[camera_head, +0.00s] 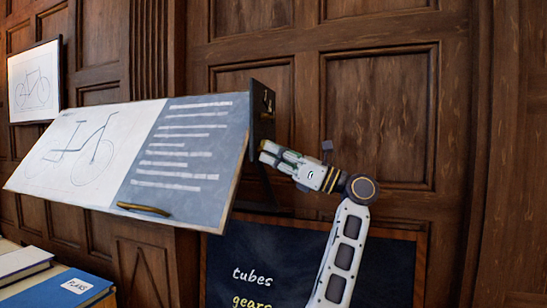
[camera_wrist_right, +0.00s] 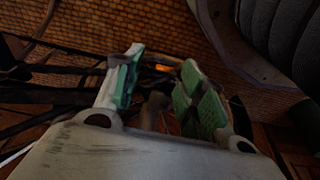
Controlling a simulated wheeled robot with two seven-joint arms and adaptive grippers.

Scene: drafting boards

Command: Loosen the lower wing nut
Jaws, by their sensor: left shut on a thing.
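The tilted drafting board (camera_head: 180,185) shows in the head view, with a dark bracket (camera_head: 262,112) at its right edge. A small brass-coloured fitting, perhaps the upper wing nut (camera_head: 268,98), sits high on this bracket. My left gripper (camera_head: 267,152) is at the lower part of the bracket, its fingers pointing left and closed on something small. The lower wing nut cannot be made out and seems hidden by the fingertips. In the right wrist view my right gripper (camera_wrist_right: 160,85) has its green-padded fingers apart, away from the board.
A brown handle (camera_head: 143,209) is on the board's lower edge. A chalkboard (camera_head: 285,265) stands below, behind my left arm. Books (camera_head: 60,290) lie at the lower left. A framed bicycle drawing (camera_head: 35,85) hangs on the panelled wall. Woven caning (camera_wrist_right: 190,25) shows near my right gripper.

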